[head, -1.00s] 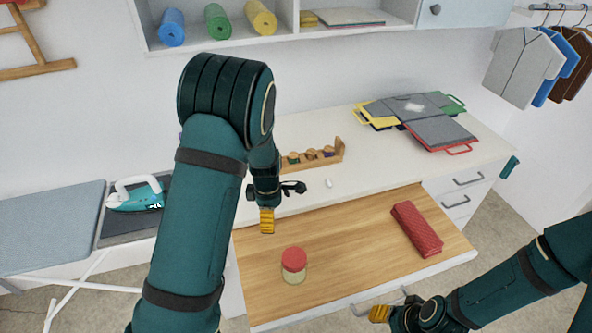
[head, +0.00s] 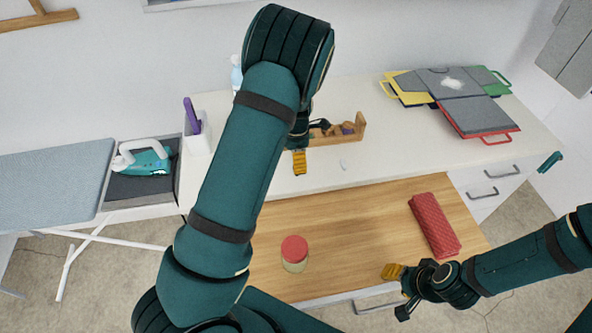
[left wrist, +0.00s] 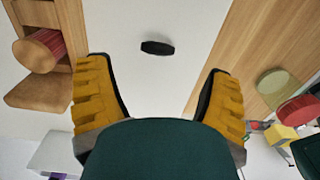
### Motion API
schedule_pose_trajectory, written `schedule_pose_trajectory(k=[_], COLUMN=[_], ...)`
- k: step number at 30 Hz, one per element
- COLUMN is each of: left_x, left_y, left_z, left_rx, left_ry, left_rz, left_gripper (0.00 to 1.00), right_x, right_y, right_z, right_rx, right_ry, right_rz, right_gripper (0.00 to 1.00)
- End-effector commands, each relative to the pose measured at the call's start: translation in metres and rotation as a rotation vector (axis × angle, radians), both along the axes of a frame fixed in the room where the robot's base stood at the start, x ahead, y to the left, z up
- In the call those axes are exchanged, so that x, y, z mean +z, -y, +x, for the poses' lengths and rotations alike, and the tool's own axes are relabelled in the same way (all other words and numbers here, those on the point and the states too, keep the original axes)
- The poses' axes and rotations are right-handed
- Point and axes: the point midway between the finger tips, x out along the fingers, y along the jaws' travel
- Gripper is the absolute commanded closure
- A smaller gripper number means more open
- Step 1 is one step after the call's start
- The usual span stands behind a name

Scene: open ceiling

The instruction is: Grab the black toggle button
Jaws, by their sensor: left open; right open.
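The black toggle button (left wrist: 157,47) lies on the white countertop in the left wrist view, just beyond and between my open fingers, untouched. My right gripper (head: 398,288) is open and empty near the drawer's front edge, far from the button.
A wooden rack (head: 360,127) with spools stands behind the button. The open wooden drawer (head: 345,215) holds a red-lidded jar (head: 294,253) and a red quilted case (head: 434,225). Folded bags (head: 470,100) lie at the right. An iron (head: 143,160) sits at the left.

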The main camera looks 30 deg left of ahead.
Motion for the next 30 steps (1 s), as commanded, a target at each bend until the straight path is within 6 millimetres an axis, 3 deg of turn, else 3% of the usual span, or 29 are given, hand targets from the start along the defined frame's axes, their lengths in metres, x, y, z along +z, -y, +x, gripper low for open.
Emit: schedule_pose_trajectory(k=[8, 15, 23, 24, 29, 30], left_x=[-0.017, -0.051, -0.056, -0.056, -0.056, -0.056], left_y=[-0.001, -0.002, -0.002, -0.002, -0.002, -0.002], left_z=[0.000, 0.002, 0.002, 0.002, 0.002, 0.002], left_rx=[0.001, 0.001, 0.000, 0.000, 0.000, 0.000], left_ry=[-0.001, 0.000, 0.003, 0.003, 0.003, 0.003], left_rz=[0.000, 0.000, 0.000, 0.000, 0.000, 0.000], left_gripper=[0.20, 0.20, 0.20, 0.23, 0.69, 0.72], right_x=[0.000, -0.001, -0.001, -0.001, -0.001, -0.001], right_y=[0.000, 0.000, 0.000, 0.000, 0.000, 0.000], right_z=[0.000, 0.000, 0.000, 0.000, 0.000, 0.000], right_rx=[0.000, 0.000, 0.000, 0.000, 0.000, 0.000], right_ry=[0.000, 0.000, 0.000, 0.000, 0.000, 0.000], right_rz=[0.000, 0.000, 0.000, 0.000, 0.000, 0.000], right_gripper=[0.53, 0.53, 0.53, 0.53, 0.53, 0.53])
